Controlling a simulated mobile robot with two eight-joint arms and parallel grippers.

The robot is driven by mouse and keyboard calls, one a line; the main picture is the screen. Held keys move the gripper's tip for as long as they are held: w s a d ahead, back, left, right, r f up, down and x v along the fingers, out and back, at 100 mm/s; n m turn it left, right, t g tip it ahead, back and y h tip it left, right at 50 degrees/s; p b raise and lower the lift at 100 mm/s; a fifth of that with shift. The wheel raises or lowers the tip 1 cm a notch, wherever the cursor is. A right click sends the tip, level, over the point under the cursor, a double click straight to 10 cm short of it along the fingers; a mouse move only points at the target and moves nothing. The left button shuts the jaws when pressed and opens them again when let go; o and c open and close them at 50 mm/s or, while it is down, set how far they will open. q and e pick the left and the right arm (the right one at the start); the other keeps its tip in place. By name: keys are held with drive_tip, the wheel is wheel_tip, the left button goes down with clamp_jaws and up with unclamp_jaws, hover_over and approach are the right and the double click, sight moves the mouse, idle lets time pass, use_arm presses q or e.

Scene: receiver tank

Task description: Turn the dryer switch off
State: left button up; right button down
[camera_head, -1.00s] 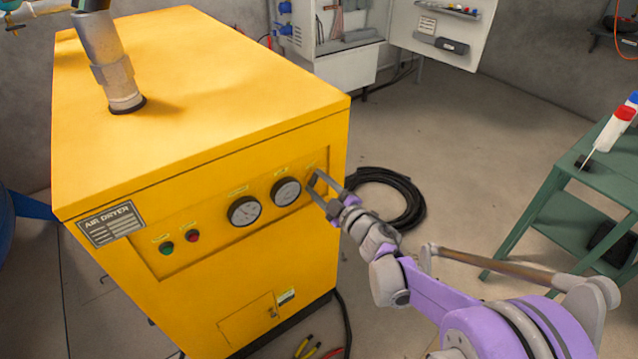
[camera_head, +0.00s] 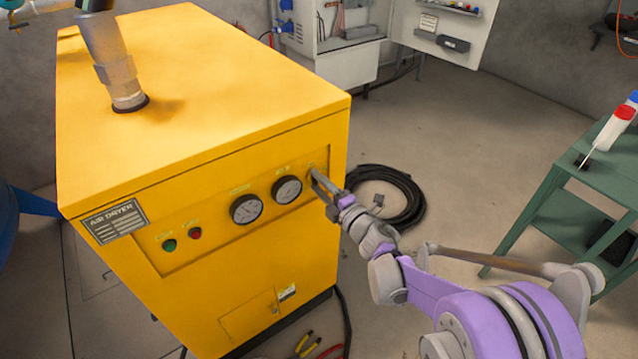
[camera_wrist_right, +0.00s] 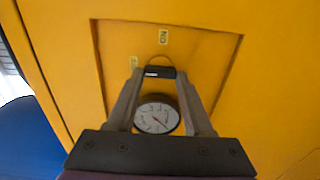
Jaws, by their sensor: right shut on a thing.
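The yellow air dryer (camera_head: 220,95) stands at the left in the head view, with a recessed front panel. In the right wrist view, the dryer switch (camera_wrist_right: 160,72) is a small black handle beside a yellow "ON" label (camera_wrist_right: 163,37). A second small label (camera_wrist_right: 134,63) is near it, too small to read. My right gripper (camera_head: 316,175) is at the panel's right end, shut on the switch; its fingertips flank the handle in the wrist view. In the head view the fingers mostly hide the switch. My left gripper is not in view.
Two round gauges (camera_head: 246,209) (camera_head: 287,189), a green button (camera_head: 169,245) and a red button (camera_head: 195,233) share the panel. A black hose coil (camera_head: 408,196) lies on the floor behind my right arm. A green table (camera_head: 606,165) stands at the right.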

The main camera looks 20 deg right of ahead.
idle(0.5)
drive_tip(key=c, duration=0.6)
unclamp_jaws()
drive_tip(key=shift+s, duration=0.15)
drive_tip(key=v, duration=1)
drive_tip(key=shift+s+d+p, duration=0.15)
drive_tip(key=shift+s+p, duration=0.15)
drive_tip(key=shift+p, duration=0.05)
drive_tip(key=shift+r, duration=0.1)
